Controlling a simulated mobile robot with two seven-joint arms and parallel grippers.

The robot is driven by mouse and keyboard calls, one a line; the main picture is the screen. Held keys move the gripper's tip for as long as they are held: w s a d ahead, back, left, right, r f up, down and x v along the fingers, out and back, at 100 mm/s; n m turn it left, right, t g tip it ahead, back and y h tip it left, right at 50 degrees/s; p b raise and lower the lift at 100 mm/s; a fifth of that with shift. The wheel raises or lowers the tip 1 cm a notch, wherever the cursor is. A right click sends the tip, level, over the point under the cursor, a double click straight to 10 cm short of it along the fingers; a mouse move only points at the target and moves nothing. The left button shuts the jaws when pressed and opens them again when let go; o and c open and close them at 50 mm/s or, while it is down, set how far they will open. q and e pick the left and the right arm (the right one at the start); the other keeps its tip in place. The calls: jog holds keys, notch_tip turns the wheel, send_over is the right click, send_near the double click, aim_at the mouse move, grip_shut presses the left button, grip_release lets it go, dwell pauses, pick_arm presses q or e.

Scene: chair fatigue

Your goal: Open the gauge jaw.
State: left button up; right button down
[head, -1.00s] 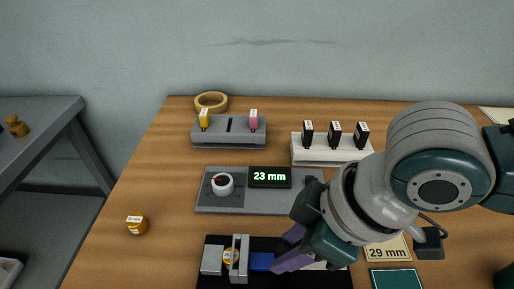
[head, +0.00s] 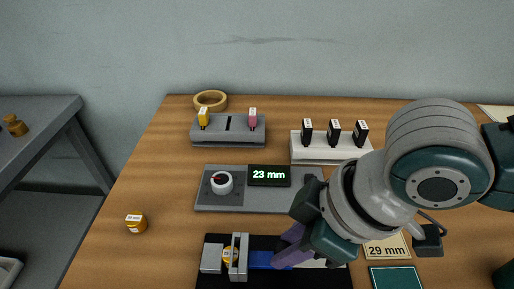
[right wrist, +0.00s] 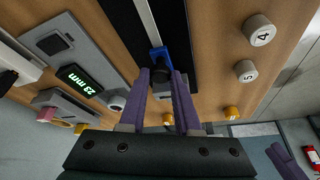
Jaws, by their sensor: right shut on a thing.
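The gauge is a black base (head: 218,281) at the front of the table, with a grey fixed jaw block (head: 211,260) and a grey moving jaw (head: 239,258). A blue slider (head: 262,260) runs right from the moving jaw. My right gripper (head: 280,262) has its purple fingers shut on the blue slider, which also shows between the fingertips in the right wrist view (right wrist: 158,55). The fingers partly hide the slider. A purple part resembling my left gripper (right wrist: 284,163) shows at that view's lower right.
Behind the gauge is a grey panel (head: 240,202) with a "23 mm" display (head: 269,176) and a white cup-like piece (head: 221,183). A loose yellow cylinder (head: 136,223) stands at left. A "29 mm" card (head: 386,250) lies right. White numbered cylinders (right wrist: 259,30) show in the wrist view.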

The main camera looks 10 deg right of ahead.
dwell(0.4)
jog(key=d+p, duration=0.1)
jog(key=d, duration=0.1)
jog(key=s+d+p, duration=0.1)
jog(key=d, duration=0.1)
jog(key=shift+s+d, duration=0.1)
jog(key=shift+d, duration=0.05)
jog(key=c, duration=1.1)
grip_release()
jog(key=o, duration=0.3)
jog(key=shift+d, duration=0.1)
jog(key=shift+o, duration=0.9)
